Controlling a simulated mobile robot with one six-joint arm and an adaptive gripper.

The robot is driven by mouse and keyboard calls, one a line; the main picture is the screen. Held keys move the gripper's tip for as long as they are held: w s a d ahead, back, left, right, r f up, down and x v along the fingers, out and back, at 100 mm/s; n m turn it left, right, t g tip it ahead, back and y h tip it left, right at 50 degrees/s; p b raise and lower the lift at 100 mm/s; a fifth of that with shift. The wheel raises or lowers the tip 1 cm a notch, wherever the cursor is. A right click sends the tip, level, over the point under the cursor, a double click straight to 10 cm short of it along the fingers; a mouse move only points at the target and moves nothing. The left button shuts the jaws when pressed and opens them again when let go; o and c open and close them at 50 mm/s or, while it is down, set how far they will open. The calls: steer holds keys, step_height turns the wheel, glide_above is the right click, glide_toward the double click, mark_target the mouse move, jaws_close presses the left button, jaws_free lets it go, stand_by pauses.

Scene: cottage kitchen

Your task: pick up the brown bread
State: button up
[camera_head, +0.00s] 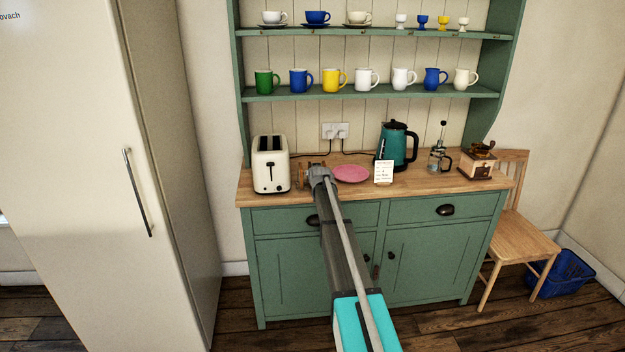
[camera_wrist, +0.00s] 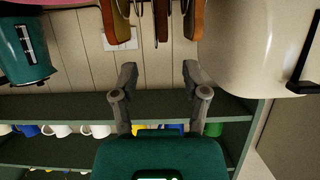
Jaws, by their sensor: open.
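The brown bread (camera_wrist: 112,16) shows at the top edge of the wrist view as upright brown slices, with another slice (camera_wrist: 194,18) to the right. Thin metal wires of what looks like a rack (camera_wrist: 160,18) stand between them; the tops are cut off by the frame. In the head view a small brown patch of the bread (camera_head: 304,178) shows between toaster and pink plate, mostly hidden by my arm. My gripper (camera_wrist: 158,76) is open and empty, its two fingers apart and pointing at the rack. It also shows over the worktop in the head view (camera_head: 318,172).
A cream toaster (camera_head: 270,165) stands close left of the bread. A pink plate (camera_head: 350,173) lies to the right, then a card (camera_head: 383,172), teal kettle (camera_head: 397,147), glass press (camera_head: 439,160) and coffee grinder (camera_head: 478,160). Shelves with cups (camera_head: 332,80) hang above the worktop (camera_head: 430,184).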

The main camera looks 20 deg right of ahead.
steer(key=shift+x, duration=1.05)
steer(key=shift+w+b, duration=0.1)
steer(key=shift+b, duration=0.2)
steer(key=shift+b+x, duration=0.9)
steer(key=shift+x, duration=1.7)
steer(key=shift+a, duration=0.15)
steer(key=c, duration=0.7)
